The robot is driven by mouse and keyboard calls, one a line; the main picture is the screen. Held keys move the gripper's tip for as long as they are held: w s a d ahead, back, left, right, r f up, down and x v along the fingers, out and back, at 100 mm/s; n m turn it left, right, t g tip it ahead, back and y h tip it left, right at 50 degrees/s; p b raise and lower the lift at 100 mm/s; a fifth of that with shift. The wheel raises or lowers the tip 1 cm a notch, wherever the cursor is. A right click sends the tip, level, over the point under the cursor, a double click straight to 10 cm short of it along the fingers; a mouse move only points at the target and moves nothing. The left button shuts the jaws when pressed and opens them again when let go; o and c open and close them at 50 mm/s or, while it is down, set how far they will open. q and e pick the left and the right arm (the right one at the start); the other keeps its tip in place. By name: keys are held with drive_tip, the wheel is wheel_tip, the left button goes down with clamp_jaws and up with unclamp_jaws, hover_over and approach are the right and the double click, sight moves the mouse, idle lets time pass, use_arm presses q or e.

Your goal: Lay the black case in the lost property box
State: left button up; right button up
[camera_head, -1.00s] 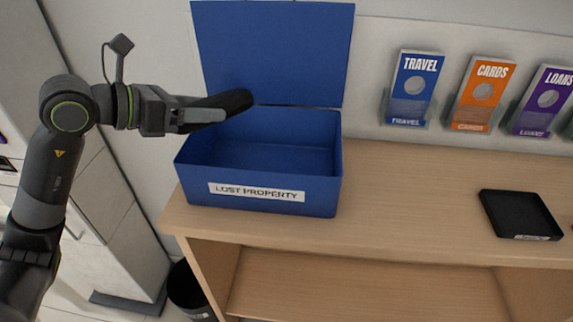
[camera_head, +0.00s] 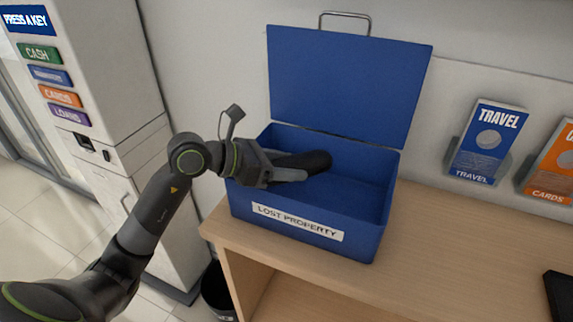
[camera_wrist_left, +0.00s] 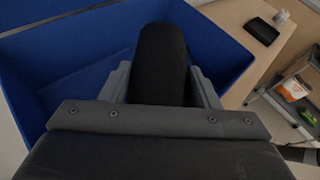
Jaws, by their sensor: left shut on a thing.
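The blue lost property box (camera_head: 297,226) stands on the counter with its lid (camera_head: 345,85) raised at the back. My left gripper (camera_head: 298,172) reaches over the box's left side and is shut on the black case (camera_head: 318,161). The case is dark and rounded at its far end, and lies over the box opening, at about rim height or lower. In the left wrist view the case (camera_wrist_left: 162,60) sits between the two fingers (camera_wrist_left: 160,90), with the box's blue walls (camera_wrist_left: 62,48) around it. The case's near end is hidden by the gripper. My right gripper is out of view.
The wooden counter (camera_head: 450,235) is clear right of the box. A black tray (camera_head: 558,293) lies at the right edge; it also shows in the left wrist view (camera_wrist_left: 262,31). Leaflet holders (camera_head: 487,142) line the back wall. A kiosk (camera_head: 100,90) stands left.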

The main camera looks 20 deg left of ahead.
use_arm(q)
drive_tip(key=shift+s+a+f, duration=0.15)
drive_tip(key=shift+f, duration=0.25)
drive_tip(key=shift+f, duration=0.15)
drive_tip(key=o, duration=1)
drive_tip(key=b+v, duration=0.1)
drive_tip(key=v, duration=0.4)
drive_tip(key=shift+b+v, duration=0.45)
drive_tip(key=shift+v, duration=3)
